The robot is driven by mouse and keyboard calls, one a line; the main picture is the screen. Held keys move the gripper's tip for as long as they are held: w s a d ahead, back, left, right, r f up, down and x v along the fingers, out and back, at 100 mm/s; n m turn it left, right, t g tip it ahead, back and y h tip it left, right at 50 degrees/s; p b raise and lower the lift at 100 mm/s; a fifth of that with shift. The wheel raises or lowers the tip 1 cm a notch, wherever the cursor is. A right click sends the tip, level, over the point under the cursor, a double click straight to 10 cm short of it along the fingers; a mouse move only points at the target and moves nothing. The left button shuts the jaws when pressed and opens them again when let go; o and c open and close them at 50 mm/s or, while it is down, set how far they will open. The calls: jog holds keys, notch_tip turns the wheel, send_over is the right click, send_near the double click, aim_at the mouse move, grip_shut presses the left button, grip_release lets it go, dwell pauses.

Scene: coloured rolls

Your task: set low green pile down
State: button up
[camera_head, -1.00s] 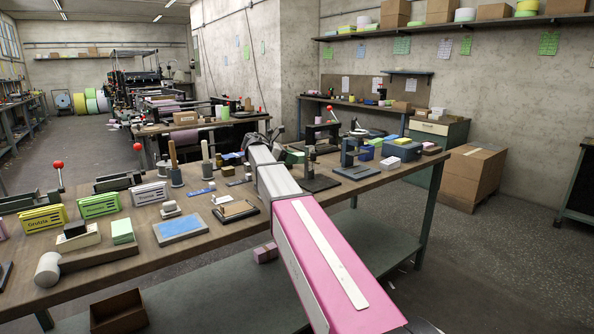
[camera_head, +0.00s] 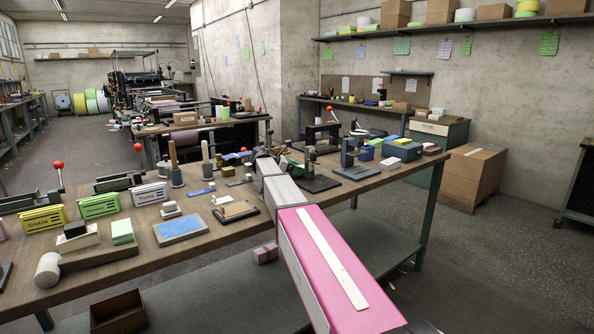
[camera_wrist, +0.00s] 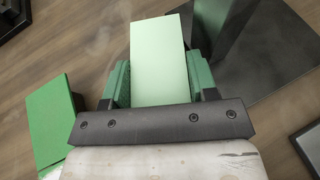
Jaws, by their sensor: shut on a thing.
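My gripper (camera_wrist: 158,88) is shut on a pale green pile (camera_wrist: 160,62), the low green pile, with a green pad on each side of it. The pile's flat top faces the wrist camera, and its underside is hidden, so I cannot tell whether it touches the wood. In the head view my gripper (camera_head: 267,152) is over the bench, in front of the stands at its far side. The pile cannot be made out there.
In the wrist view a brighter green block (camera_wrist: 57,112) lies close on the left. A green upright (camera_wrist: 212,28) on a dark base plate (camera_wrist: 270,60) stands close on the right. The workbench (camera_head: 150,262) is crowded with stamps, pads and card holders.

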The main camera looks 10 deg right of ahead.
jog(key=o, duration=0.7)
jog(key=shift+r, duration=0.1)
jog(key=v, duration=1.2)
